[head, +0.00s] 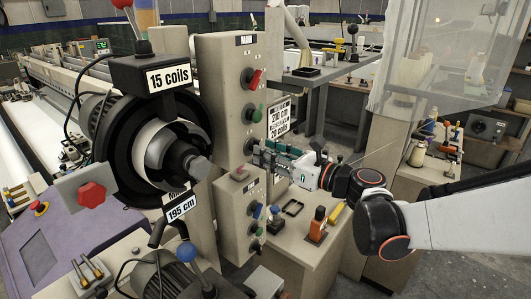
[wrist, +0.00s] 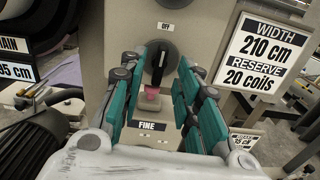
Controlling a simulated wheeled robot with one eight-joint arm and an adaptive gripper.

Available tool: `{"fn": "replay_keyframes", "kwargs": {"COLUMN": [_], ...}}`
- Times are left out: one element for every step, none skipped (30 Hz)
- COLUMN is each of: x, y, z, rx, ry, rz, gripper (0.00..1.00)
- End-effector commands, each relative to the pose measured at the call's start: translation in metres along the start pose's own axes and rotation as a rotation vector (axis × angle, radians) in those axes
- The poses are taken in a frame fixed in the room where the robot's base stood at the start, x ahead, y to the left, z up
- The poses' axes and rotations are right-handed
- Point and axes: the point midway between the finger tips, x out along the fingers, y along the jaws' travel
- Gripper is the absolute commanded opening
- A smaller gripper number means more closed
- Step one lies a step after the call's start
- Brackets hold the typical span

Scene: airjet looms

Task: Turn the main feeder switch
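A tall beige control box (head: 222,95) labelled MAIN stands upright in the head view. It carries a red switch (head: 253,78), a green switch (head: 250,112) and further knobs lower down. My gripper (head: 258,153) is at the lower part of this box, its teal fingers pointing at its face. My gripper (wrist: 158,72) is open there, with fingers on both sides of the knob. I cannot tell whether they touch it. In the head view my fingers partly cover this area.
A lower box (head: 236,215) with several knobs is below. A large coil (head: 160,150) with a 15 Coils sign is close on the left. A WIDTH 210 cm sign (wrist: 264,52) is at right.

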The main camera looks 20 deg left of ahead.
Motion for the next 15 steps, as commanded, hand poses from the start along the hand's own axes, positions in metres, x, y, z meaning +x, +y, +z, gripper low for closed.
{"fn": "replay_keyframes", "kwargs": {"x": [-0.005,-0.008,-0.012,-0.014,-0.017,-0.021,-0.023,-0.026,-0.03,-0.032,-0.035,-0.038,-0.04,-0.042,-0.044], "y": [0.0,0.0,0.0,0.0,0.0,0.0,0.0,0.0,0.0,-0.001,-0.001,0.0,0.0,0.0,0.0], "z": [0.0,0.0,0.0,0.0,0.0,0.0,0.0,0.0,0.0,0.0,0.0,0.0,0.0,0.0,0.0], "rx": [0.0,0.0,0.0,0.0,0.0,0.001,0.001,0.001,0.001,0.001,0.001,0.001,0.001,0.001,0.001], "ry": [0.0,0.0,0.0,0.0,0.0,0.0,0.0,0.0,0.0,0.0,0.0,0.0,0.0,0.0,0.0], "rz": [-0.001,-0.001,-0.001,-0.002,-0.002,-0.001,-0.001,-0.001,-0.001,-0.002,-0.002,-0.001,0.0,0.0,0.0], "gripper": [0.3,0.3,0.3,0.3,0.3,0.3,0.3,0.3,0.3,0.3,0.3,0.3,0.3,0.3,0.3]}}
